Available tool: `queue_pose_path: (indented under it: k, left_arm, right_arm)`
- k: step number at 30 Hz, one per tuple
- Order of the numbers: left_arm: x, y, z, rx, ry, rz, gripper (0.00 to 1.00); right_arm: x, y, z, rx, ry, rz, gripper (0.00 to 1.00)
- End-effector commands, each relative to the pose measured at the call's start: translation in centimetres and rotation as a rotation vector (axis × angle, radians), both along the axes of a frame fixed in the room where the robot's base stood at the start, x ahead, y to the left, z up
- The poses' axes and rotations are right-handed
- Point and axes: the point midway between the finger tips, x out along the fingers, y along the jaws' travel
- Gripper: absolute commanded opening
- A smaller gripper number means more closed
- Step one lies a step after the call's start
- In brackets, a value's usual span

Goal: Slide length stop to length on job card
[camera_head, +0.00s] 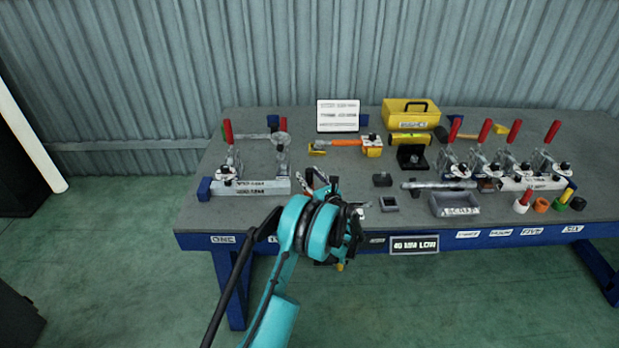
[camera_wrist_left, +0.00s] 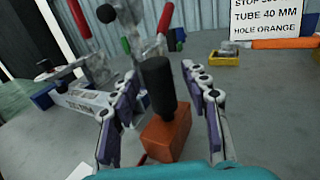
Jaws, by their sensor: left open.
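An orange-brown block (camera_wrist_left: 165,138) with an upright black knob (camera_wrist_left: 158,85) stands between my left fingers in the wrist view; it looks like the length stop. My left gripper (camera_wrist_left: 160,75) is open, one finger on each side of the knob; contact cannot be told. The rail also shows in the wrist view (camera_wrist_left: 85,112). The white job card (camera_head: 338,116) stands at the back; the wrist view reads "TUBE 40 MM, HOLE ORANGE" (camera_wrist_left: 272,18).
Red-handled clamps stand on the left fixture (camera_head: 230,150) and on several at right (camera_head: 485,150). A yellow toolbox (camera_head: 410,113), an orange-handled tool (camera_head: 340,143), a grey scrap tray (camera_head: 455,204) and coloured plugs (camera_head: 541,204) are on the table (camera_head: 350,180). A "40 MM LOW" sign (camera_head: 414,244) hangs in front.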

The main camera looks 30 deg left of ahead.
Motion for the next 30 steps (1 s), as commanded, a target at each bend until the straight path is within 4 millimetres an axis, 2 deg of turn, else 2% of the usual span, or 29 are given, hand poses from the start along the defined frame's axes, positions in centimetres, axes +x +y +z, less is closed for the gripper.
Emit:
queue_pose_path:
  k: [5,10,11,20,30]
  left_arm:
    - [0.0,0.0,0.0,0.000,0.000,0.000,0.46]
    - [0.0,0.0,0.0,0.000,0.000,0.000,0.04]
    - [0.0,0.0,0.0,-0.001,-0.001,0.000,0.00]
    - [-0.1,0.2,0.0,-0.001,-0.001,0.001,0.00]
    - [-2.8,4.6,-0.1,-0.001,-0.001,0.004,0.00]
  right_arm:
    - [0.0,0.0,0.0,0.000,0.000,0.000,0.44]
    - [0.0,0.0,0.0,0.000,0.000,0.000,0.44]
    - [0.0,0.0,0.0,0.000,0.000,0.000,0.44]
    - [0.0,0.0,0.0,0.000,0.000,0.000,0.44]
    - [0.0,0.0,-1.3,0.000,0.000,0.000,0.44]
